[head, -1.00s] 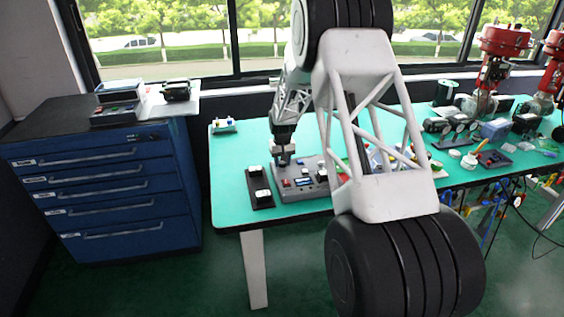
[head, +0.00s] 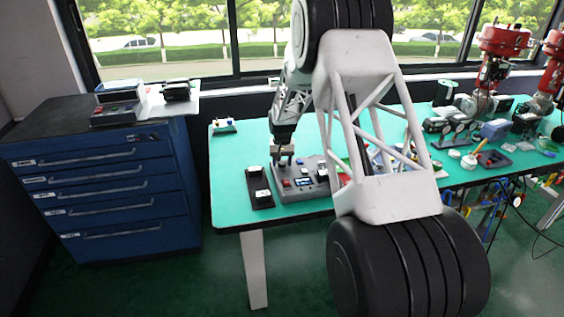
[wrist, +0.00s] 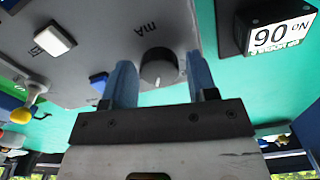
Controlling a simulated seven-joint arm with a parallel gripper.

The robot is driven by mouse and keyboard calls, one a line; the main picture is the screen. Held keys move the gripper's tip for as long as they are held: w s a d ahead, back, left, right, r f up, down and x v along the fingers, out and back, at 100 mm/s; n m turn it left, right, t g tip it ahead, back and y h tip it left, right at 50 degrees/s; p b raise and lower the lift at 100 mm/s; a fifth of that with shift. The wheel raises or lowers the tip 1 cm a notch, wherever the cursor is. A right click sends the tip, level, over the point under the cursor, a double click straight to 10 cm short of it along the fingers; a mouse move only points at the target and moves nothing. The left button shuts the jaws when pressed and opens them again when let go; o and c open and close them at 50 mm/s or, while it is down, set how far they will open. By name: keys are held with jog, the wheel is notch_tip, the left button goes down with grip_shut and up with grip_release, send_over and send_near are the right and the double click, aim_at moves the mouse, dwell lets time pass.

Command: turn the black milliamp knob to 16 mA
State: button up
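The black milliamp knob (wrist: 158,68) shows in the wrist view on a grey control box, beside the letters "mA". It is round with a pale mark on its face; I cannot read its setting. My gripper (wrist: 161,62) is open, with one blue finger on each side of the knob. Narrow gaps seem to show, but contact is not certain. In the head view my gripper (head: 284,160) points down at the back left of the grey control box (head: 308,190). The knob cannot be made out there.
A black block labelled "90 NO" (wrist: 278,35) is near the gripper in the wrist view. A white button (wrist: 54,40) and a blue switch (wrist: 99,79) share the box. A black plate with white-topped blocks (head: 258,187) lies left of the box on the green table (head: 229,170).

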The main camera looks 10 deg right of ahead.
aim_at(282, 162)
jog(key=shift+o, duration=0.6)
jog(key=shift+r, duration=0.1)
notch_tip(282, 162, up, 7)
jog(key=shift+f, duration=0.1)
jog(key=shift+r, duration=0.4)
jog(key=shift+r, duration=0.1)
